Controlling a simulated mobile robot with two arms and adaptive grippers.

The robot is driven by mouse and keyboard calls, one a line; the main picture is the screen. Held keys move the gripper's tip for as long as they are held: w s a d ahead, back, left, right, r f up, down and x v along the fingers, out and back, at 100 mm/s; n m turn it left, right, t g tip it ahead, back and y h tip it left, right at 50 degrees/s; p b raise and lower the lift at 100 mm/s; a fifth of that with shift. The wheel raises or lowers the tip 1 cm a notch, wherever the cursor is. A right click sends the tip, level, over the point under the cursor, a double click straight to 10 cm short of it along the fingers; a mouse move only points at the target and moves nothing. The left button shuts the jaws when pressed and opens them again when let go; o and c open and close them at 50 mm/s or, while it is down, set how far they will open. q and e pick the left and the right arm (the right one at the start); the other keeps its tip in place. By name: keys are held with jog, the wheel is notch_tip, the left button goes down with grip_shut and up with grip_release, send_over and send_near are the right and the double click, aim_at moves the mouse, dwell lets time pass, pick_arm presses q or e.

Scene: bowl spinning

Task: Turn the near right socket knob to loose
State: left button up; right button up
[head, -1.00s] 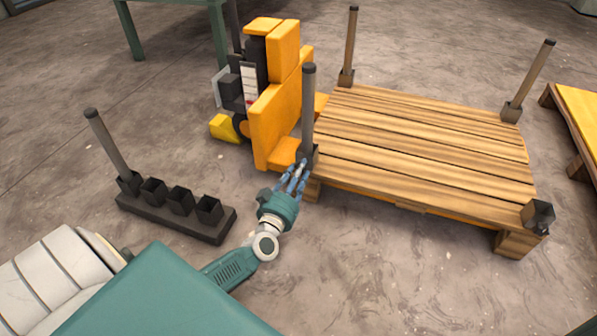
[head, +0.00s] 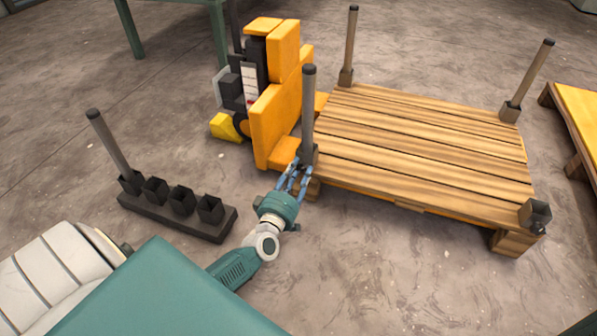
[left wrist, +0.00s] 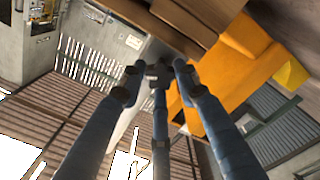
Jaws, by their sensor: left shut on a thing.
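The wooden pallet (head: 420,150) has a dark socket at each corner. The socket at its near right corner in the picture (head: 537,213) holds no post, and a small dark knob (head: 545,232) shows on it. The near left corner socket (head: 309,153) holds an upright grey post (head: 308,100). My left gripper (head: 298,167) is at this near left socket, its blue fingers shut on a small knob there, mostly hidden by them. In the left wrist view the fingers close around a small grey piece (left wrist: 158,72). My right gripper is out of view.
A yellow-orange forklift (head: 275,95) stands close behind the pallet's left side. A dark rack (head: 180,215) with one post and several empty sockets lies on the floor at left. Posts stand at both far pallet corners. Floor in front of the pallet is clear.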

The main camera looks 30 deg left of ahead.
pick_arm(q)
jog(key=n, duration=0.3)
jog(key=shift+a+n, duration=0.15)
jog(key=shift+n, duration=0.25)
jog(key=n+b, duration=0.1)
jog(key=n, duration=0.1)
jog(key=shift+f+n, duration=0.1)
jog(key=shift+n, duration=0.3)
jog(key=n+b, duration=0.2)
jog(key=n, duration=0.4)
jog(key=o, duration=1.2)
jog(key=shift+a, duration=0.1)
jog(key=shift+c, duration=0.2)
